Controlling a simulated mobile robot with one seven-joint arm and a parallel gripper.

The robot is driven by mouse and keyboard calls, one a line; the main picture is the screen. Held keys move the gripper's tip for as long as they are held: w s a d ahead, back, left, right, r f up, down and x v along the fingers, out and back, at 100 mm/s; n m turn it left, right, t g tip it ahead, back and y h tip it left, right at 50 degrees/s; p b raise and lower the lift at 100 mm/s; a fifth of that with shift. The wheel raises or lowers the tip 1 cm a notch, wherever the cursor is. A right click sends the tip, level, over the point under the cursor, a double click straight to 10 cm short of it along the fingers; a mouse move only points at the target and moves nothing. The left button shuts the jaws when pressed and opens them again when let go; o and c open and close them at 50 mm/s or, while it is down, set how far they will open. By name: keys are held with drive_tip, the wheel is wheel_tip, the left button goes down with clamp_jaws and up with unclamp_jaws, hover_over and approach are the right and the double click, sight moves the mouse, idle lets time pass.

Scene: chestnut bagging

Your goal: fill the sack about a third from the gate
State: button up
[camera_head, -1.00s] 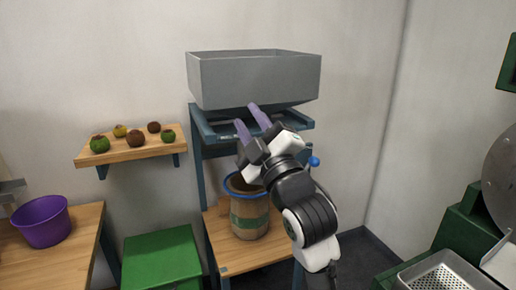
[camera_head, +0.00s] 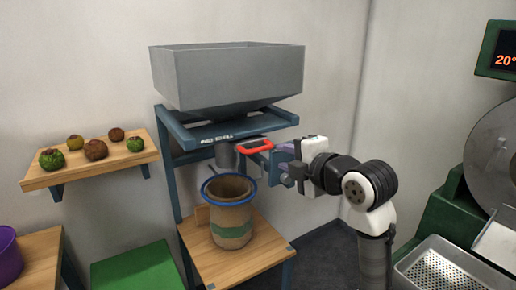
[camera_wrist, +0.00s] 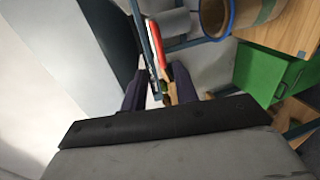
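The sack (camera_head: 231,235) stands upright with its mouth open, held under the grey hopper (camera_head: 228,80) by a blue ring (camera_head: 204,187). It is brown with a green band. I cannot see how much is inside. The gate's red handle (camera_head: 255,146) sticks out below the hopper beside the grey spout (camera_head: 226,156). My gripper (camera_head: 278,158) is just right of the handle, fingers pointing at it. In the wrist view the purple fingers (camera_wrist: 158,88) are apart, and the red handle (camera_wrist: 160,45) lies ahead between them. I see no clear contact.
A blue frame (camera_head: 180,140) carries the hopper, with a wooden shelf (camera_head: 240,268) under the sack. A wall shelf (camera_head: 90,170) with several husked chestnuts is at left, above a green box (camera_head: 138,270). A green machine with a perforated tray (camera_head: 440,275) stands at right.

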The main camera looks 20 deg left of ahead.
sight(261, 150)
drive_tip(key=p+x, duration=0.2)
drive_tip(key=x, duration=0.9)
drive_tip(key=shift+w+a, duration=0.1)
drive_tip(key=shift+a, duration=0.15)
drive_tip(key=shift+c, duration=0.4)
clamp_jaws()
drive_tip(key=shift+d, duration=0.1)
